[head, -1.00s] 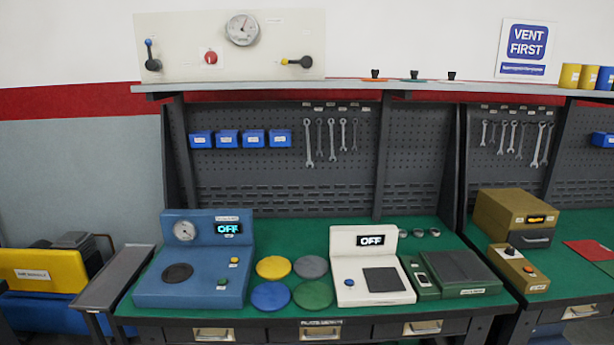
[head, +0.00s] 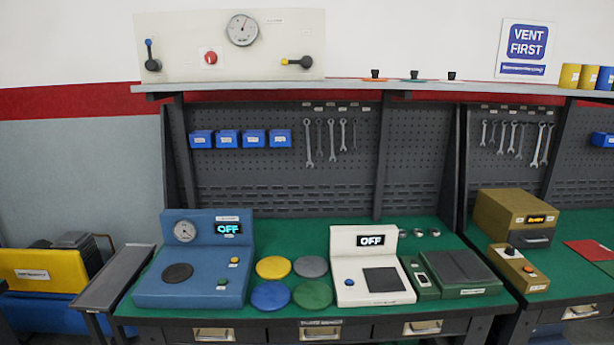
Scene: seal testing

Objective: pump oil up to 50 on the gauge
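A cream panel (head: 275,58) on the wall above the bench carries a round white dial gauge (head: 242,29). Its needle points up and slightly right; the numbers are too small to read. On the panel, a blue-tipped lever (head: 149,55) stands upright at the left. A red button (head: 211,58) sits in the middle, and a yellow-tipped handle (head: 297,62) lies sideways at the right. The blue machine (head: 190,285) on the bench also has a small round gauge (head: 184,231) and a display (head: 228,229) reading OFF. My gripper is not in view.
A white machine (head: 373,298) with an OFF display stands on the green bench. Several coloured discs, such as a yellow one (head: 273,267), lie between the machines. A dark green box (head: 461,271) is to the right. A VENT FIRST sign (head: 527,43) hangs at upper right.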

